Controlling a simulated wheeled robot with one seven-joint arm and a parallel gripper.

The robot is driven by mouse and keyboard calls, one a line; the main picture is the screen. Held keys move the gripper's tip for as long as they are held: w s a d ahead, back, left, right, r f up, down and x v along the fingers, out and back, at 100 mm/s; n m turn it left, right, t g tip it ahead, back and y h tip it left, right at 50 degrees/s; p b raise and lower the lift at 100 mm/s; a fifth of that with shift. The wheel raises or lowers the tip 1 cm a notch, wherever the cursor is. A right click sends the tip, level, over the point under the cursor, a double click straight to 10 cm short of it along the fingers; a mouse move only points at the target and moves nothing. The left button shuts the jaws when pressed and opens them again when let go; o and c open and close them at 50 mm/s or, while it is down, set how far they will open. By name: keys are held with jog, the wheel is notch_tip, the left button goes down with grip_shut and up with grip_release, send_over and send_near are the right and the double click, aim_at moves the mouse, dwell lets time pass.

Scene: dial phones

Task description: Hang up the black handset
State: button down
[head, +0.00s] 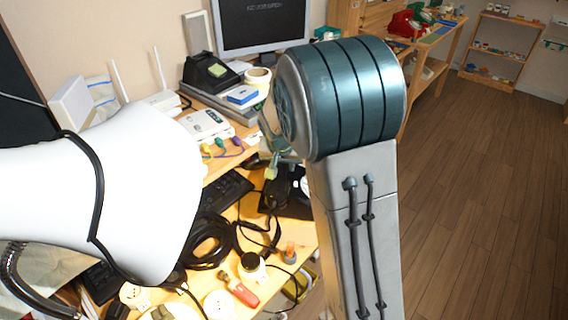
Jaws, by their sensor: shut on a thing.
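My gripper (272,171) shows only in part, in the middle of the head view, just left of my teal arm joint, which hides much of it. It is shut on a dark thing that looks like the black handset; its outline is mostly hidden. A black phone body (291,195) seems to sit on the desk just below and behind the gripper, partly covered by my arm. I cannot tell whether the handset touches the phone.
A black desk item (209,72) stands near the monitor. Open wooden floor (480,190) lies at the right.

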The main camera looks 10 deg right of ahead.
jog(key=shift+f+b, duration=0.75)
jog(key=shift+f, duration=0.25)
jog(key=shift+r, duration=0.1)
jog(key=c, duration=1)
grip_release()
jog(key=p+v, duration=0.2)
jog(key=v, duration=1.1)
jog(key=shift+s+r, duration=0.2)
jog(key=shift+r, duration=0.15)
jog(key=shift+r, duration=0.1)
jog(key=s+r+n+p, duration=0.1)
jog(key=s+r+p, duration=0.2)
jog(key=s, duration=0.4)
jog(key=s+d+r+n+g+y+p, duration=0.1)
jog(key=s+r+n+p, duration=0.1)
jog(key=s+r+p, duration=0.2)
jog(key=s+d+r+n+p, duration=0.1)
jog(key=s+r+p, duration=0.3)
jog(key=s, duration=0.7)
jog(key=shift+s+y+p, duration=0.15)
jog(key=shift+y+p, duration=0.25)
jog(key=shift+p, duration=0.7)
